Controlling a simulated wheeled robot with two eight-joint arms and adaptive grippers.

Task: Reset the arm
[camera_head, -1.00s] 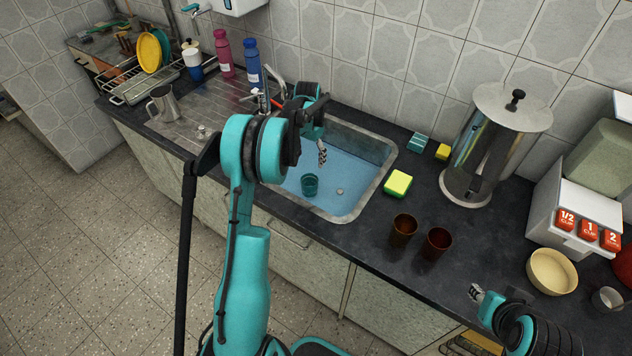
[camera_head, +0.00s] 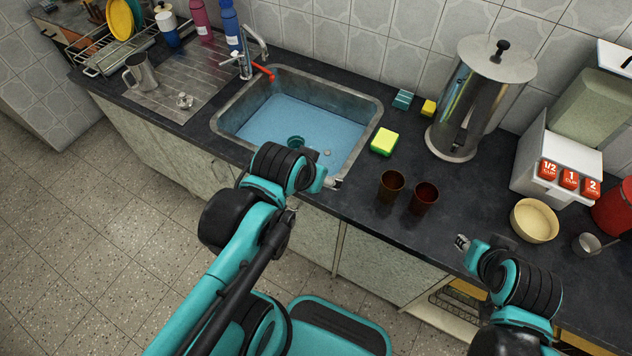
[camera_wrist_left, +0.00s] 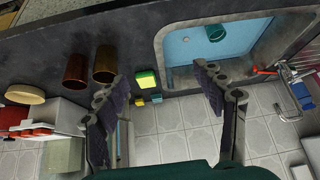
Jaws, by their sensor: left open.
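My left gripper (camera_head: 335,184) is in front of the sink's near right corner, low beside the counter edge. In the left wrist view my left gripper (camera_wrist_left: 160,80) has its two fingers wide apart with nothing between them. My right gripper (camera_head: 462,242) is at the counter's front edge, right of the tumblers; its jaws are too small to read. A teal cup (camera_head: 296,142) is in the sink, partly hidden by my left arm; it also shows in the left wrist view (camera_wrist_left: 214,33). Two brown tumblers (camera_head: 391,186) (camera_head: 424,198) stand upright on the counter, apart from both grippers.
The sink (camera_head: 371,112) holds blue water. A yellow-green sponge (camera_head: 384,142) lies right of it. A steel urn (camera_head: 463,120), a white box (camera_head: 545,165) and a cream bowl (camera_head: 534,220) stand further right. A steel pitcher (camera_head: 141,73) stands on the drainboard.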

